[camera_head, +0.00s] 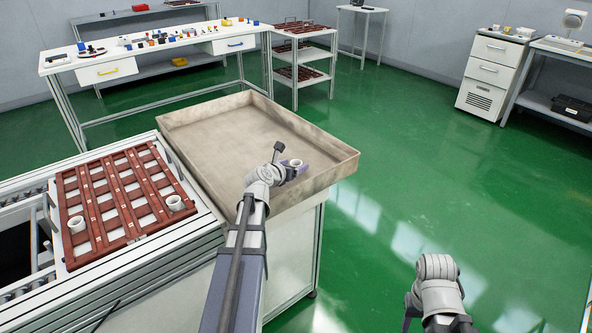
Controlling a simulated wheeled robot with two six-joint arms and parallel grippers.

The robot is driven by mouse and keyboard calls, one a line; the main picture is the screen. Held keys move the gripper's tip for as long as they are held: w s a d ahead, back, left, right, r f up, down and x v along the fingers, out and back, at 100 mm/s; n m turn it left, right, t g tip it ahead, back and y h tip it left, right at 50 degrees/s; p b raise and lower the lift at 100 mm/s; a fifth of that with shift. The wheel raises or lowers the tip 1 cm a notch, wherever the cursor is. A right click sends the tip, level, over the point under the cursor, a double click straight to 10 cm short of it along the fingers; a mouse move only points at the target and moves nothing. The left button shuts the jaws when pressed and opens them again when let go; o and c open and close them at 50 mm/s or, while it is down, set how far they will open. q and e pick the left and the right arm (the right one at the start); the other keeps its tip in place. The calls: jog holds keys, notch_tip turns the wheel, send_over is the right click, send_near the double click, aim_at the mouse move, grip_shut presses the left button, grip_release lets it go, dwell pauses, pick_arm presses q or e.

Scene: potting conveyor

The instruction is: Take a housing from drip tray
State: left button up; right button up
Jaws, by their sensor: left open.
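The drip tray (216,124) is a wide, shallow beige tray on a white stand in the middle. A small white ring-shaped housing (296,163) is in its right front part. My left gripper (289,165) is open and reaches over the tray's front rim to the housing, beside or around it. The gripper hides part of the housing, and I cannot tell if they touch. My right arm is low at the right, over the green floor; its gripper (409,308) shows too little to tell its state.
A white workbench (155,46) with small parts and a shelf trolley stand behind. The tray's left and middle are clear.

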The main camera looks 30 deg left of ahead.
pick_arm(q)
grip_shut()
dwell(0.5)
jog(key=shift+r, duration=0.15)
notch_tip(320, 180, up, 10)
jog(key=p, duration=1)
